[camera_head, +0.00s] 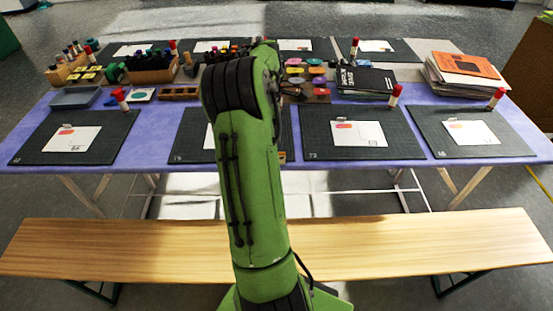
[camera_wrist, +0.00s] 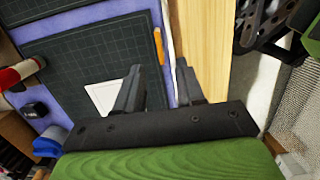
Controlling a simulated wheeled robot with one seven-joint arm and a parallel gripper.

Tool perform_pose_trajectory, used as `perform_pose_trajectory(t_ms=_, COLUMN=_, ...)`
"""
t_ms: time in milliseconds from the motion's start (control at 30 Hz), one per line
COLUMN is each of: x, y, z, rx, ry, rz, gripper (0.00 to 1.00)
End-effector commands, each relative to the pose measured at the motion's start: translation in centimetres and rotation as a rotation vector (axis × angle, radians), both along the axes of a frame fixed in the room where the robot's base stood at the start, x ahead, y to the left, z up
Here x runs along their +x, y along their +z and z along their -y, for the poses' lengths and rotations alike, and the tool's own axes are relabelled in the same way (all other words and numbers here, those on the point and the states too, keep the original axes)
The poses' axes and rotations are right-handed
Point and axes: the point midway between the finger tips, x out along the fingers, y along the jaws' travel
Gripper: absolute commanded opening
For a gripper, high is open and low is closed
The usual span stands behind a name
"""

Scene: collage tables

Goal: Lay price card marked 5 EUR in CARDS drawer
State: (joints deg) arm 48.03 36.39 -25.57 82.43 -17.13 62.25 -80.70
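My gripper (camera_wrist: 159,66) shows in the wrist view with its two dark fingers apart and nothing seen between them. It is above the edge of the table, by a dark cutting mat (camera_wrist: 95,45) with a white sheet (camera_wrist: 104,96) on it. A narrow orange piece (camera_wrist: 158,46) lies at the mat's edge, just beyond the fingertips; I cannot tell what it is. In the head view my green arm hides the gripper. I cannot make out a card marked 5 EUR or a drawer labelled CARDS in either view.
The purple table (camera_head: 290,170) carries several cutting mats with white sheets and red-capped sticks. Small coloured pieces (camera_head: 316,70), dark books (camera_head: 365,80), a paper stack (camera_head: 465,75) and a wooden marker box (camera_head: 152,75) stand along the middle. A wooden bench (camera_head: 420,240) runs along the front.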

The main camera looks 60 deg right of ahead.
Motion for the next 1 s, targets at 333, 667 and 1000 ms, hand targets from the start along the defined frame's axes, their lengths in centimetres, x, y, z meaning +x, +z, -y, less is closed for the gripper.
perform_pose_trajectory(t_ms=333, x=-0.6, y=-6.3, z=0.3, rx=-0.001, ry=-0.001, rz=0.001, gripper=0.38)
perform_pose_trajectory(t_ms=667, x=-0.8, y=-11.4, z=0.4, rx=0.000, ry=0.000, rz=0.001, gripper=0.38)
perform_pose_trajectory(t_ms=1000, x=-0.7, y=-11.2, z=0.4, rx=0.000, ry=0.000, rz=0.001, gripper=0.14)
